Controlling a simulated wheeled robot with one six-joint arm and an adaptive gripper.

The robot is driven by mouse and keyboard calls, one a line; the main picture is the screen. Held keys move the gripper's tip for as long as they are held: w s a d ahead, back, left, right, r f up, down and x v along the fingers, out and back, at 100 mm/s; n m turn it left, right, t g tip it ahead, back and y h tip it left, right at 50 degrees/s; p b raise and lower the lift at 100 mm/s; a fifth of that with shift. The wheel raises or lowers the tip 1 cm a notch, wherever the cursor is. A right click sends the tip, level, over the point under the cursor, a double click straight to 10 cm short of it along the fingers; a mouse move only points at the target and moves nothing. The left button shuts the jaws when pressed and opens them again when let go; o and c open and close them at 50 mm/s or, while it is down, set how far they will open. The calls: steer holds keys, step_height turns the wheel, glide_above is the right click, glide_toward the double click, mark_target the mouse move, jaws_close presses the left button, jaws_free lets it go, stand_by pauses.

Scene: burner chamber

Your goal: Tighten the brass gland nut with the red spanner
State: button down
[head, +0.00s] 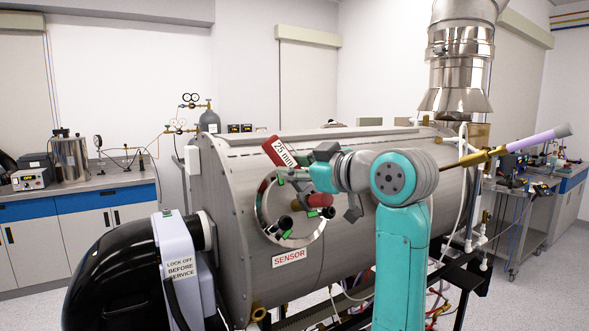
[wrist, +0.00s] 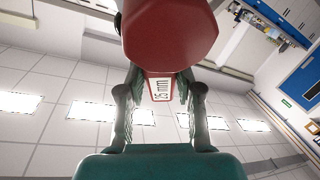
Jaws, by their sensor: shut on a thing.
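The red spanner with a white "25 mm" label (head: 280,152) shows in the head view in front of the round port on the chamber's end. My gripper (head: 290,180) is shut on it, with the labelled end sticking up and left. In the wrist view the spanner (wrist: 168,32) fills the top middle, and its label shows between the two fingers of my gripper (wrist: 159,95). A brass fitting (head: 478,158) with a rod and purple sleeve stands at the chamber's right; I cannot tell whether it includes the gland nut. The spanner's jaw is not clearly seen.
The grey chamber (head: 235,220) fills the middle. Its round port (head: 270,236) has black knobs and a "SENSOR" label below. A black blower with a "LOCK OFF" box (head: 180,255) stands front left. A metal flue (head: 460,60) rises at right. Benches line both sides.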

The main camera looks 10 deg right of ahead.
mark_target(276, 148)
steer(key=shift+s+a+f+n, duration=0.1)
steer(key=shift+a+n, duration=0.1)
steer(key=shift+n, duration=0.2)
steer(key=shift+a, duration=0.1)
steer(key=shift+w+a+r, duration=0.3)
steer(key=shift+a+r, duration=0.4)
steer(key=shift+r, duration=0.3)
steer(key=shift+w+a+r, duration=0.25)
steer(key=shift+a+r, duration=0.4)
steer(key=shift+r, duration=0.3)
steer(key=shift+s, duration=0.1)
steer(key=s+r, duration=0.1)
steer(key=s, duration=0.1)
steer(key=s+d+r, duration=0.1)
steer(key=s, duration=0.1)
steer(key=shift+d+r, duration=0.15)
steer(key=shift+d, duration=0.05)
stand_by(0.3)
steer(key=a+n, duration=0.1)
steer(key=s+a+f+n+g+y, duration=0.1)
steer(key=n, duration=0.1)
steer(key=shift+s+f, duration=0.25)
